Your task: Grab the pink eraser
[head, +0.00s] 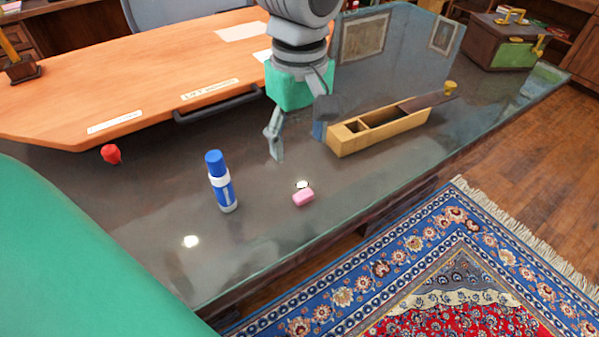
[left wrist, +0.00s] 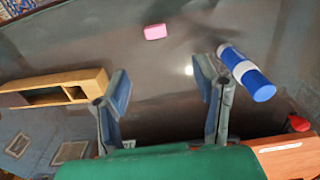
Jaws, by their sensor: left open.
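The pink eraser (head: 303,197) lies on the dark glossy desk top, near its front edge. It also shows in the left wrist view (left wrist: 155,32), beyond the fingertips and roughly between their lines. My left gripper (head: 298,142) hangs over the desk, behind the eraser in the head view, with its fingers spread and nothing between them. Both fingers show apart in the left wrist view (left wrist: 162,75). The gripper is apart from the eraser. My right gripper is not in view.
A wooden pencil box (head: 378,130) lies to the right, close to the gripper. A small red object (head: 111,154) lies near the orange wood panel (head: 150,70). The desk around the eraser is clear.

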